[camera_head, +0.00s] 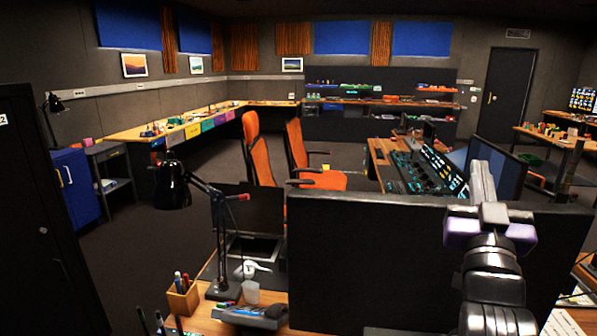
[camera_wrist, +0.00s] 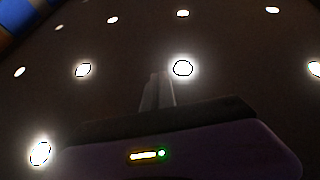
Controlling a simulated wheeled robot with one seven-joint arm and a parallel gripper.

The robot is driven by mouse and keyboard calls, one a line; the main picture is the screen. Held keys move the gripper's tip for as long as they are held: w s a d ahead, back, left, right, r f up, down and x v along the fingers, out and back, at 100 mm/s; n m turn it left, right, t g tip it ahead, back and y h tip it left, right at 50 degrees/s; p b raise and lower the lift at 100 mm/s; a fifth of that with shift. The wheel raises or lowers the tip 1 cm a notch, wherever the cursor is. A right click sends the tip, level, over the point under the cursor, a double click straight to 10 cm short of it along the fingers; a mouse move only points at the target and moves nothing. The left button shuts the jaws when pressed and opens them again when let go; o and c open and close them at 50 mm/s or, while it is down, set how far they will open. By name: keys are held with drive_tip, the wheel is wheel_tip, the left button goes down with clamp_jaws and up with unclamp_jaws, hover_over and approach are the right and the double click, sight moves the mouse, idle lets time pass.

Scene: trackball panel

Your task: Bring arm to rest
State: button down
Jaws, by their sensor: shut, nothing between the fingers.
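My gripper (camera_head: 482,168) stands at the right in the head view, at the top of my arm, with its fingers pointing up. It is in front of the dark panel and the console with lit controls (camera_head: 430,170). In the wrist view its fingers (camera_wrist: 158,92) are together with nothing between them, against the dark ceiling with several round lights. The purple and dark wrist housing fills the bottom of that view. No object touches the gripper in either view.
A large dark panel (camera_head: 375,265) stands close behind my arm. Orange chairs (camera_head: 258,150) stand beyond. Open floor (camera_head: 130,235) lies at the left.

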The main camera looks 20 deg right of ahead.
drive_tip(key=s+a+f+n+t+y, duration=0.2)
drive_tip(key=a+f+n+t+y, duration=0.1)
drive_tip(key=a+f+n+y, duration=0.45)
drive_tip(key=s+a+f+n+t+y, duration=0.2)
drive_tip(key=s+a+f+n+y, duration=0.15)
drive_tip(key=a+f+y, duration=0.65)
drive_tip(key=s+a+f+m+g, duration=0.1)
drive_tip(key=s+a+f+g, duration=0.1)
drive_tip(key=s+f, duration=0.4)
drive_tip(key=s+a+f+m+g, duration=0.1)
drive_tip(key=s+a+f, duration=0.3)
drive_tip(key=s, duration=0.5)
drive_tip(key=s+a+f+g+b, duration=0.1)
drive_tip(key=s+a+f+g, duration=0.3)
drive_tip(key=s+f, duration=0.3)
drive_tip(key=shift+s+f+m, duration=0.35)
drive_tip(key=shift+f+m, duration=0.05)
drive_tip(key=shift+f, duration=0.05)
drive_tip(key=shift+a+h, duration=0.1)
drive_tip(key=shift+h, duration=0.15)
